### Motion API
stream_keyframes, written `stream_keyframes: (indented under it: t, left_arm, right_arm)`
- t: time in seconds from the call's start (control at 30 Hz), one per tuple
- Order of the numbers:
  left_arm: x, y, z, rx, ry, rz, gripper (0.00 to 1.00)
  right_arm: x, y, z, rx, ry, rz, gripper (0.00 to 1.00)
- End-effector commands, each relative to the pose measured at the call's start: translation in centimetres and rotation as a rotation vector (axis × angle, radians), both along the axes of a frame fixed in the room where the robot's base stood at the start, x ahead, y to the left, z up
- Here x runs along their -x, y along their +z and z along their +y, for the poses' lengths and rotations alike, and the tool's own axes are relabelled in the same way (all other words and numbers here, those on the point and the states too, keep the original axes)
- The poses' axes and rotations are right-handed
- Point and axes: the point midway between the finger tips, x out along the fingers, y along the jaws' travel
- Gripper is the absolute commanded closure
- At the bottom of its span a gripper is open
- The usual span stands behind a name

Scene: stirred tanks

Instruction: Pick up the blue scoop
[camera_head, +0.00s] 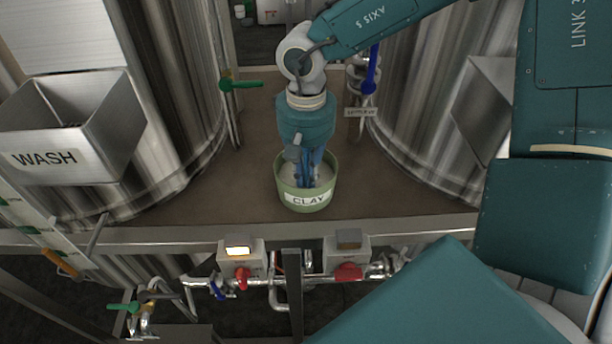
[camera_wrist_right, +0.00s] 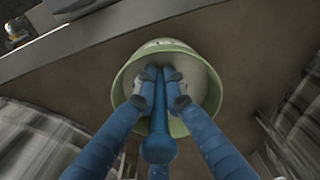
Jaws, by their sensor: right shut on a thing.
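The blue scoop (camera_wrist_right: 158,148) shows in the right wrist view, its handle pointing up toward the camera between my fingers. My right gripper (camera_wrist_right: 160,88) is shut on the scoop's handle, over the green tub. In the head view my right gripper (camera_head: 308,178) reaches down into the tub and hides most of the scoop. The green tub (camera_head: 306,198) is labelled CLAY and holds pale material. The scoop's lower end is hidden inside the tub. My left gripper is not in view.
The tub stands on a brown platform (camera_head: 200,205) near its front metal edge. Large steel tanks (camera_head: 172,130) stand on both sides. A metal bin (camera_head: 70,125) labelled WASH is at the left.

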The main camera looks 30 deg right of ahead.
Motion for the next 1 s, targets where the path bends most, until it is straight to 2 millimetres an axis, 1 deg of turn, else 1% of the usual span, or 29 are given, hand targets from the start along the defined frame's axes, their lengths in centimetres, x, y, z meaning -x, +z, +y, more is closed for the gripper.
stream_keyframes:
  t: [0.27,0.37,0.47,0.57,0.67,0.9,1.0]
  left_arm:
    - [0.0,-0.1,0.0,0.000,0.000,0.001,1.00]
    - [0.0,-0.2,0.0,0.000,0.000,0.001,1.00]
    - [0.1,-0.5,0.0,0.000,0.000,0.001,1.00]
    - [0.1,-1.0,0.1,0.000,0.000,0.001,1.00]
    - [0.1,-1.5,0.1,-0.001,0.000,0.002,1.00]
    - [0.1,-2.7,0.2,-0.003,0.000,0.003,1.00]
    - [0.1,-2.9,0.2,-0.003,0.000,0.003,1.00]
  right_arm:
    - [-0.1,0.2,0.0,0.000,0.000,-0.001,1.00]
    - [-0.1,0.6,0.0,0.000,-0.001,-0.003,1.00]
    - [-0.2,1.7,0.0,0.000,-0.001,-0.005,1.00]
    - [-0.2,3.4,0.0,-0.002,-0.001,-0.007,1.00]
    - [-0.2,5.8,0.0,-0.002,-0.001,-0.009,1.00]
    - [-0.2,12.4,0.0,-0.001,-0.001,-0.008,1.00]
    - [-0.2,14.6,0.0,-0.001,-0.002,-0.006,1.00]
